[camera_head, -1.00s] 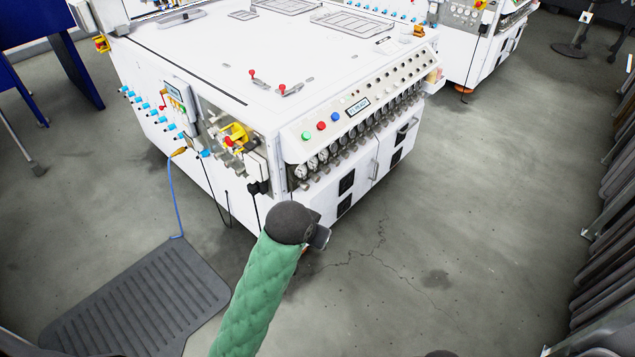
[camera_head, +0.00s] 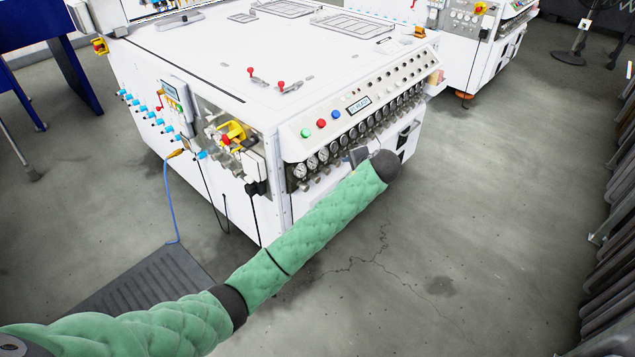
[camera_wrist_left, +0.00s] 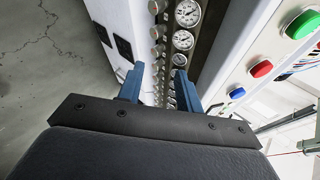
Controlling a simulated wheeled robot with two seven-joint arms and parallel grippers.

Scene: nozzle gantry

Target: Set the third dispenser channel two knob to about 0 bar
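A row of round pressure gauges (camera_head: 323,154) runs along the front panel of the white machine, with small metal knobs (camera_head: 316,178) below them. I cannot tell which knob is the third dispenser's channel two. My left gripper (camera_head: 357,156) is at the front panel, in front of the middle of the row, and partly hides gauges and knobs there. In the left wrist view, its two blue fingers (camera_wrist_left: 159,78) are apart, with gauges (camera_wrist_left: 183,39) and knobs (camera_wrist_left: 157,32) showing beyond and between them. No knob is visibly held. The gauge readings are too small to tell.
Green, red and blue buttons (camera_head: 321,123) and a small display (camera_head: 359,105) sit on the sloped panel above the gauges. A grey mat (camera_head: 150,284) lies on the floor at left. The floor (camera_head: 480,230) to the right is clear. A second machine (camera_head: 470,60) stands behind.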

